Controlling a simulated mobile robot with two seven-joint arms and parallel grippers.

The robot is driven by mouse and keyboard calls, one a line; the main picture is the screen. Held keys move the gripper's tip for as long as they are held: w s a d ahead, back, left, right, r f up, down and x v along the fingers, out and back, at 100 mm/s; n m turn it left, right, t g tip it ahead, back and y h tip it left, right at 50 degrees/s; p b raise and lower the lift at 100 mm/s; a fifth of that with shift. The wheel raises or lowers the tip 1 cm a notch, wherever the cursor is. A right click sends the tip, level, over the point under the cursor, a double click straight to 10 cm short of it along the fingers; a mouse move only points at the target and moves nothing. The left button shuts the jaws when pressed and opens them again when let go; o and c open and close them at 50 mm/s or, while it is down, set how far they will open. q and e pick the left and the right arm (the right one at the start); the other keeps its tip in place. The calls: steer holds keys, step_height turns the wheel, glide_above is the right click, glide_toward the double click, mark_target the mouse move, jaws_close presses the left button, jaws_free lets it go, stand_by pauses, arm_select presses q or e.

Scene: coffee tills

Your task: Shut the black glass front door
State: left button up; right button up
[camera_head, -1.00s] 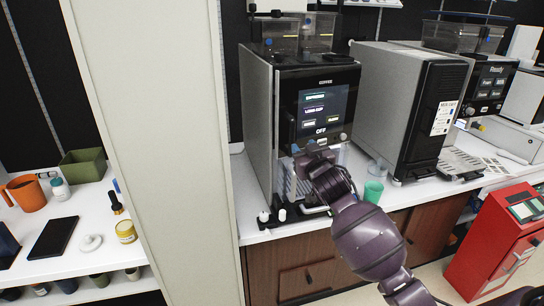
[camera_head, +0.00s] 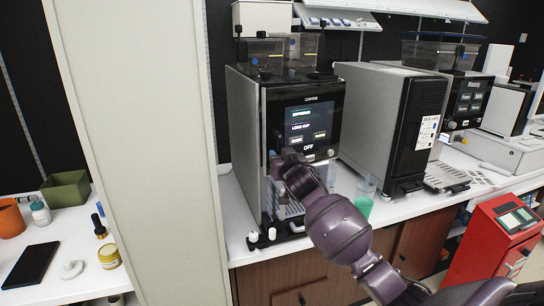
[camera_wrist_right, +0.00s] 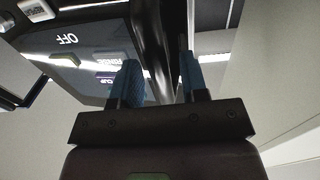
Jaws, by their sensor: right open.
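The black glass front door (camera_head: 322,122) is on the front of the grey coffee machine (camera_head: 245,145) in the head view. Its lit screen reads OFF. I cannot tell for sure how far it stands open. My right gripper (camera_head: 281,158) is at the lower left part of the door, by its left edge. In the right wrist view the glass (camera_wrist_right: 75,60) fills the left side, and a dark edge stands behind and between the two blue fingers of the open gripper (camera_wrist_right: 158,78). Contact cannot be told. My left gripper is out of view.
A second black-fronted machine (camera_head: 415,125) stands to the right, with a greenish cup (camera_head: 364,200) before it. A pale upright panel (camera_head: 130,150) is close on the left. A red unit (camera_head: 495,240) stands at the right. White knobs (camera_head: 262,236) are below the door.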

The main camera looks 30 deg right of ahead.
steer(key=shift+w, duration=0.3)
steer(key=c, duration=0.3)
jaws_close()
steer(key=shift+w+b, duration=0.7)
steer(key=shift+w, duration=1.45)
jaws_free()
steer(key=shift+w+r, duration=0.1)
steer(key=shift+w, duration=0.1)
steer(key=o, duration=0.5)
steer(key=shift+s, duration=0.1)
